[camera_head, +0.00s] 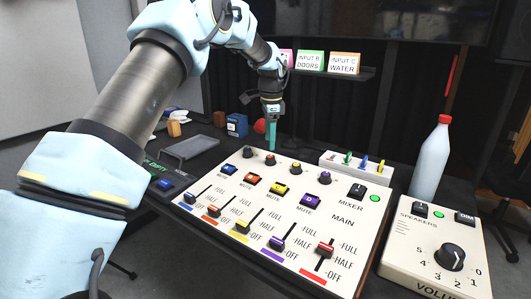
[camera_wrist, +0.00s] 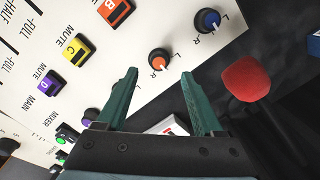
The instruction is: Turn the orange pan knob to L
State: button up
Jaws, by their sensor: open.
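The orange pan knob (camera_wrist: 159,60) is a small dark knob with an orange cap on the white mixer panel, with L and R printed beside it. Its pointer direction is too small to tell. In the head view the knob (camera_head: 270,159) sits in the back row, just below my fingertips. My gripper (camera_head: 271,147) points down with its green fingers above the panel. In the wrist view my gripper (camera_wrist: 159,73) is open and empty, one finger on either side of the line to the knob. The knob lies just past the fingertips, apparently untouched.
A blue-capped knob (camera_wrist: 207,20) is close beside the orange one; yellow (camera_head: 296,167) and purple (camera_head: 324,177) knobs follow to the right. A red ball-like object (camera_wrist: 245,79) is behind the panel edge. A box with coloured plugs (camera_head: 357,166) and a bottle (camera_head: 431,160) stand right.

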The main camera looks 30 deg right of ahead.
aim_at(270, 156)
jog(key=f, duration=0.6)
jog(key=shift+w+d+p, duration=0.2)
jog(key=shift+p, duration=0.15)
grip_shut()
